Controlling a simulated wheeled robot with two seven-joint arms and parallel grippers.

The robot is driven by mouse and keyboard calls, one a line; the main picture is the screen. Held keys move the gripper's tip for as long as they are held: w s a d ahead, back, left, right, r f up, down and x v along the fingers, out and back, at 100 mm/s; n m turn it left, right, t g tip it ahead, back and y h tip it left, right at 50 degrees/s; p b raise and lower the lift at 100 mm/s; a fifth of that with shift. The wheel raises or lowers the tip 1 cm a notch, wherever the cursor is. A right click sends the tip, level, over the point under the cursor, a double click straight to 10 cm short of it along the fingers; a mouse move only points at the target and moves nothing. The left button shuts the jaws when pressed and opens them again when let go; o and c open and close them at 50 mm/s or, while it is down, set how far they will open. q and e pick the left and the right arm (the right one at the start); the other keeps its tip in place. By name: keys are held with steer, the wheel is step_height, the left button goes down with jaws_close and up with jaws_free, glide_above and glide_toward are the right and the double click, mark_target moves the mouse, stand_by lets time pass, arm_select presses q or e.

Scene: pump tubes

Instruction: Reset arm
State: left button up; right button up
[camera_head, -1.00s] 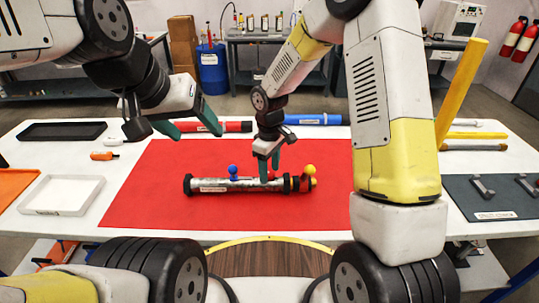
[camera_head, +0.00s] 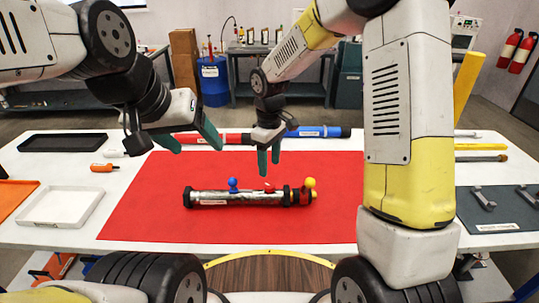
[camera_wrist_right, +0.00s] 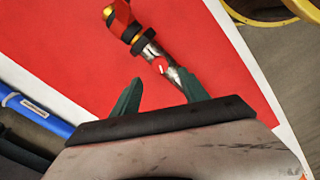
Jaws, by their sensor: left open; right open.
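A metal pump tube (camera_head: 245,198) with black end rings lies on the red mat (camera_head: 150,225). It bears a blue ball knob (camera_head: 233,182), a red knob (camera_head: 269,186) and a yellow ball knob (camera_head: 310,182) near its right end. My right gripper (camera_head: 269,170) is open and empty above the tube, apart from it. In the right wrist view, the open fingers (camera_wrist_right: 158,92) show with part of the tube (camera_wrist_right: 152,50) beyond them. My left gripper (camera_head: 197,148) is open and empty over the back left of the mat.
A red tube (camera_head: 222,138) and a blue tube (camera_head: 320,131) lie behind the mat. A white tray (camera_head: 62,205), a black tray (camera_head: 62,143) and an orange-handled tool (camera_head: 102,168) are at the left. A grey mat (camera_head: 500,212) with metal brackets is at the right.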

steer(key=s+d+r+m+t, duration=0.1)
steer(key=s+d+r+m, duration=0.25)
steer(key=r, duration=0.35)
steer(key=s+d+r+m+t, duration=0.2)
steer(key=s+d+r, duration=0.25)
steer(key=r, duration=0.25)
steer(key=s+d+r+m+t+y, duration=0.1)
steer(key=s+d+r+m, duration=0.1)
steer(key=s, duration=0.3)
steer(key=s+d+r+m+t+y, duration=0.1)
steer(key=s+d+r+m+t, duration=0.1)
steer(key=s, duration=0.4)
steer(key=shift+s+d+r+m, duration=0.25)
steer(key=shift+d+r+m, duration=0.45)
steer(key=shift+d, duration=0.4)
